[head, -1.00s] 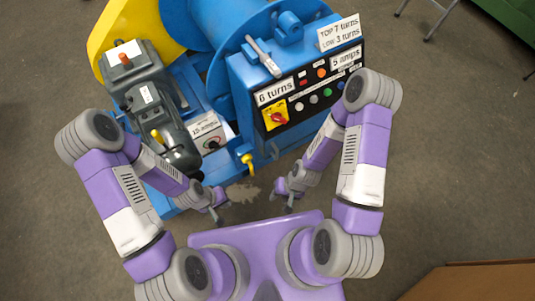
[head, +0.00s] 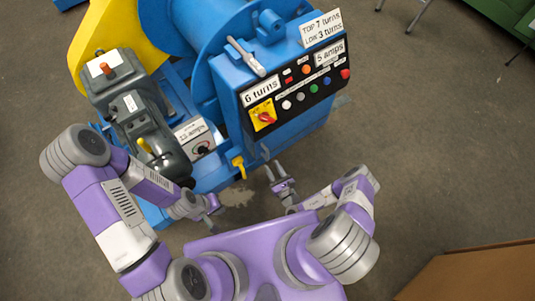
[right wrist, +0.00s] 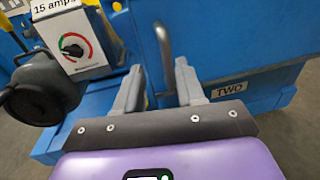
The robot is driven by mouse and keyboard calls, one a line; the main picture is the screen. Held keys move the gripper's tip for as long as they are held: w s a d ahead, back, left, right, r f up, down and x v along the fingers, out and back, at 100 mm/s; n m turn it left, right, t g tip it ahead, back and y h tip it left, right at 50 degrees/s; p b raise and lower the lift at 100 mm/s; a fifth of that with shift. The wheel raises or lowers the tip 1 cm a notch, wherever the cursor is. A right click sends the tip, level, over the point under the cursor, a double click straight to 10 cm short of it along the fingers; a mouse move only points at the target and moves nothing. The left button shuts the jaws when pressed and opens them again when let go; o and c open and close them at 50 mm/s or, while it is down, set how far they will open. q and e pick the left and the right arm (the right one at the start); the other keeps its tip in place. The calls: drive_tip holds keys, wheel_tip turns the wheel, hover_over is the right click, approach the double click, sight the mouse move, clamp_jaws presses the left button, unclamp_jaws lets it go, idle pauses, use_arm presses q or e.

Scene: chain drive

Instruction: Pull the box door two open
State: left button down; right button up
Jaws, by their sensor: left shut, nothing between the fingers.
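The box door two is a blue panel with a "TWO" label (right wrist: 229,90) in the right wrist view. A grey curved bar handle (right wrist: 164,50) stands upright at the door's left part. My right gripper (right wrist: 159,68) is open, its fingers on either side of the handle's lower part in the picture; I cannot tell whether they touch it. In the head view my right gripper (head: 274,171) points at the front of the blue box (head: 275,135), whose door face is mostly hidden from above. My left gripper (head: 211,225) is shut and empty, low in front of the blue base.
A grey motor (head: 140,115) and a dial box marked "15 amps" (head: 196,140) stand left of the blue box. A yellow hook-like part (head: 239,165) sticks out near the box's lower left corner. The floor right of the box is clear.

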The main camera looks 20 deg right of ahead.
sight(268, 155)
drive_tip(key=shift+h, duration=0.3)
drive_tip(key=w, duration=0.2)
drive_tip(key=w+b, duration=0.1)
drive_tip(key=w, duration=0.4)
drive_tip(key=shift+w+a+f+b, duration=0.1)
drive_tip(key=shift+w+a+b, duration=0.15)
drive_tip(key=shift+b, duration=0.15)
drive_tip(key=shift+c, duration=0.2)
clamp_jaws()
